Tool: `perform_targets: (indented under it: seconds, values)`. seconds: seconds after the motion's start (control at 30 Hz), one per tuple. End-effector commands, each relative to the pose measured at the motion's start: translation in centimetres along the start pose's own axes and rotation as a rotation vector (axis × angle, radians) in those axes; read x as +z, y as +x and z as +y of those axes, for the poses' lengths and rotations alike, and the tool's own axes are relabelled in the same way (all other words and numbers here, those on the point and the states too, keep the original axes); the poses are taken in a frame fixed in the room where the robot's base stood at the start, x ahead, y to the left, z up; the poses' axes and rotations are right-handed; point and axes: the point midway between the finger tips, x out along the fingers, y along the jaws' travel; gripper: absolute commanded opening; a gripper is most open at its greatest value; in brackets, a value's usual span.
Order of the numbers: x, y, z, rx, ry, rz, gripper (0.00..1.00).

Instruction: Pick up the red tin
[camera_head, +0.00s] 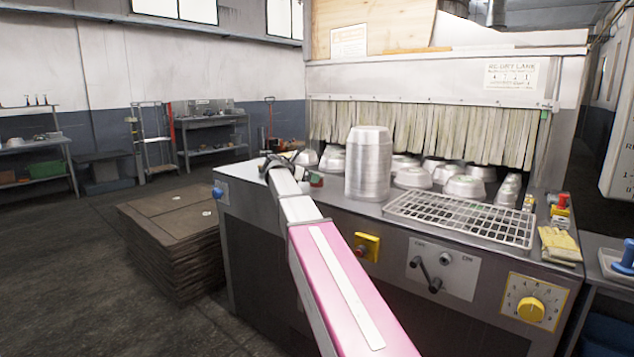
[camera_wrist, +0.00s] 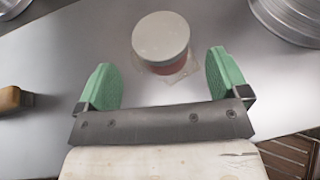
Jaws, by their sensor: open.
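The red tin stands upright on the steel table (camera_head: 345,205), near its left end. In the wrist view the red tin (camera_wrist: 160,38) shows its round pale grey lid and a strip of red side. In the head view a small red patch of the tin (camera_head: 317,182) shows just right of my gripper (camera_head: 282,160). My gripper is open, and its two green finger pads (camera_wrist: 163,76) stand apart with nothing between them that I can see. The tin lies ahead of the fingertips, roughly centred between them. I cannot tell the exact gap.
A tall stack of metal pans (camera_head: 368,165) stands right of the tin; pan rims (camera_wrist: 290,18) show at the wrist view's upper right. More pans (camera_head: 412,176) sit by the strip curtain (camera_head: 420,128). A wire rack (camera_head: 462,216) lies at the right. Stacked brown sheets (camera_head: 175,240) stand left of the machine.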

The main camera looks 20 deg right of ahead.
Motion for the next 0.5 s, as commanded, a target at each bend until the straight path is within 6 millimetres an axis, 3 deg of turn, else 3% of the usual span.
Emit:
perform_targets:
  seconds: [0.27, 0.5]
  values:
    - [-0.1, 2.1, -0.1, 0.0, 0.001, 0.0, 0.93]
    - [-0.2, 5.4, -0.2, -0.001, 0.001, 0.001, 0.93]
